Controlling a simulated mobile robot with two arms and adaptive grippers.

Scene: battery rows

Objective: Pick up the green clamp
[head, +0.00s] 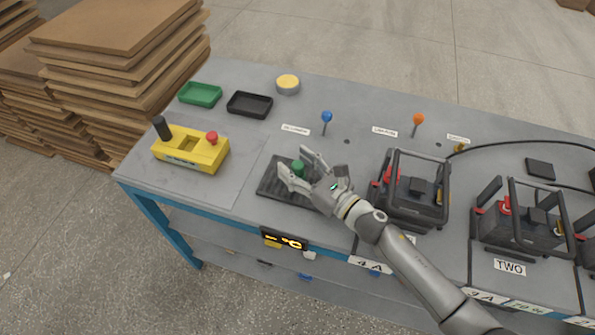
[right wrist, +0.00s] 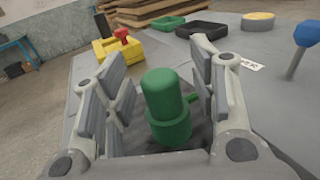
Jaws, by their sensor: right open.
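The green clamp (right wrist: 167,105) stands upright on a black ribbed mat (head: 268,185) on the grey table. In the head view the clamp (head: 298,168) shows between the fingers of my right gripper (head: 300,172). In the right wrist view my right gripper (right wrist: 160,95) is open, with one finger on each side of the clamp. Gaps show between the fingers and the clamp. My left gripper is in neither view.
A yellow box (head: 190,152) with a red knob stands left on the table. Green (head: 200,94) and black (head: 250,104) trays lie behind. A blue-topped pin (head: 326,118) stands beyond the mat. Black-framed battery units (head: 410,190) stand right of my gripper.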

